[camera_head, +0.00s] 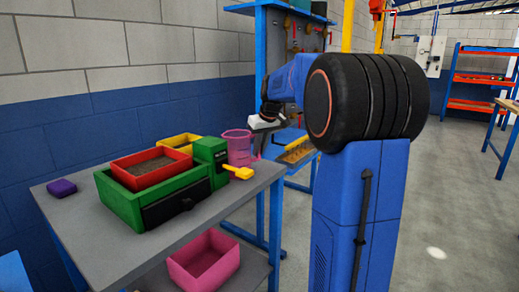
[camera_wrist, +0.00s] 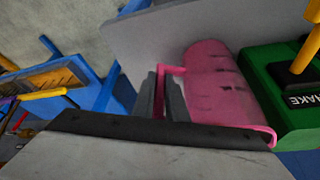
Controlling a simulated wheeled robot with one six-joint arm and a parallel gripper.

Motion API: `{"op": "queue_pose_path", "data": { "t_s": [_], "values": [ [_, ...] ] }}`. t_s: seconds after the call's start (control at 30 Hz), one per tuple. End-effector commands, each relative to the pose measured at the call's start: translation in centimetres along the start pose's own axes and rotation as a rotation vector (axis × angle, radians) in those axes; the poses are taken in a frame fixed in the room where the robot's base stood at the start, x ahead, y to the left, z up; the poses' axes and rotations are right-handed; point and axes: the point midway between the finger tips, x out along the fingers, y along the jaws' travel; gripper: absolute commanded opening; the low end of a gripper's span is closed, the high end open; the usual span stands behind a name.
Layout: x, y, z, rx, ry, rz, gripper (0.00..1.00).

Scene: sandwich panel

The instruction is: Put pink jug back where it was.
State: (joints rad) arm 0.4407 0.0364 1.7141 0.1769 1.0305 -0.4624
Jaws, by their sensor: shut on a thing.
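The pink jug (camera_head: 237,146) is at the far right corner of the grey table (camera_head: 220,216), just behind the green machine (camera_head: 210,155). It looks upright; I cannot tell whether its base touches the table. My gripper (camera_head: 258,146) is at the jug's right side. In the wrist view, the fingers of my gripper (camera_wrist: 162,92) are shut on the jug's handle, with the jug's body (camera_wrist: 215,80) to their right. The green machine (camera_wrist: 290,85) stands close beside the jug there.
On the table are a green box (camera_head: 122,203) with a red tray (camera_head: 133,180), a yellow tray (camera_head: 170,143) and a purple block (camera_head: 62,188). A yellow handle (camera_head: 240,172) sticks out from the machine. A pink bin (camera_head: 204,262) sits below the table. A blue rack (camera_head: 262,60) stands behind.

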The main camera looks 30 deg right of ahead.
Motion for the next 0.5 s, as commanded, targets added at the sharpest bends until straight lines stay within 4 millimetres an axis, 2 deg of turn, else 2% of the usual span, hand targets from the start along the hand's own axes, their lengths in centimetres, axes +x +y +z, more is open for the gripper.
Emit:
{"op": "queue_pose_path", "data": {
  "t_s": [0.33, 0.37, 0.4, 0.5],
  "values": [
    [0.24, 0.00, 0.10, 0.000, 0.000, 0.000, 0.00],
    [0.21, 0.00, 0.08, 0.000, 0.000, 0.000, 0.19],
    [0.19, 0.00, 0.08, 0.000, 0.000, 0.000, 0.29],
    [0.19, 0.00, 0.07, 0.000, 0.000, 0.000, 0.31]
  ]
}}
